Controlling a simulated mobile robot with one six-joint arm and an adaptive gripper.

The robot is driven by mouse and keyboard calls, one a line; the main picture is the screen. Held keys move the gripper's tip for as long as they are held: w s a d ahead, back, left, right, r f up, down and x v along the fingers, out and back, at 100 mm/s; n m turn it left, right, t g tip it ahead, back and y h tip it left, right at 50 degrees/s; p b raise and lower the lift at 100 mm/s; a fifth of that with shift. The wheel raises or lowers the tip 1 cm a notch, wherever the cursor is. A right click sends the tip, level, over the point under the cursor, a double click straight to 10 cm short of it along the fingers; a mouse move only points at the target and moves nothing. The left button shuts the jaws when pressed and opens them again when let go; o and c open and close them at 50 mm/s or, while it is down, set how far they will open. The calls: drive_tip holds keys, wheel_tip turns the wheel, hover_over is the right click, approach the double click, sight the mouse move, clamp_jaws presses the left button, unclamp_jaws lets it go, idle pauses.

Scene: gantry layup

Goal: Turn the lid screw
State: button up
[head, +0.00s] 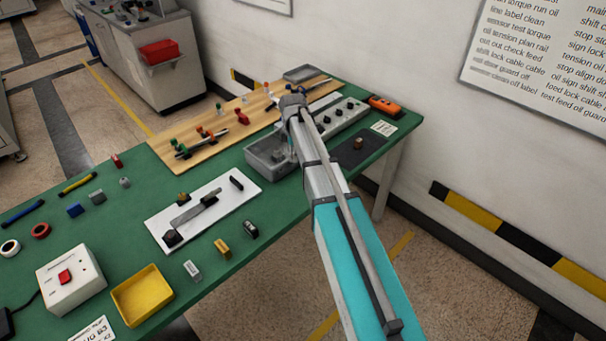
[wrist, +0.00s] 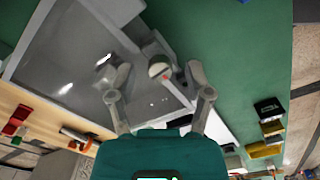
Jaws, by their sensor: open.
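The lid screw (wrist: 157,67) is a small round pale head with a dark band across it, in the wrist view. It sits at the corner of a grey box (wrist: 60,85) with a shiny, see-through-looking top. A small red mark shows just below the screw. My gripper (wrist: 160,76) is open, with one finger on each side of the screw; I cannot tell its height above it. In the head view the grey box (head: 262,158) stands on the green bench, and my arm hides its right side and the screw.
A white board with a metal bar (head: 200,211) lies to the left. A wooden board (head: 170,141) with coloured parts is behind. A grey panel with black knobs (head: 342,117) is close behind my arm.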

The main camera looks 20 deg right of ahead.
drive_tip(key=n, duration=0.4)
drive_tip(key=shift+r, duration=0.15)
wheel_tip(320, 180, up, 14)
drive_tip(key=p, duration=1.4)
drive_tip(key=s+f+m+b, duration=0.4)
drive_tip(key=s+m, duration=0.3)
drive_tip(key=s, duration=0.1)
drive_tip(key=s+a+f+m+b, duration=0.1)
drive_tip(key=s+f+m+b, duration=0.3)
drive_tip(key=s, duration=0.5)
drive_tip(key=m, duration=0.2)
drive_tip(key=shift+f+m, duration=0.2)
drive_tip(key=shift+m, duration=0.2)
drive_tip(key=shift+s+a, duration=0.1)
drive_tip(key=shift+s, duration=0.05)
drive_tip(key=s+m, duration=0.7)
drive_tip(key=s, duration=0.2)
drive_tip(key=shift+a+m, duration=0.2)
drive_tip(key=shift+m, duration=0.1)
drive_tip(key=shift+w, duration=0.1)
idle(0.9)
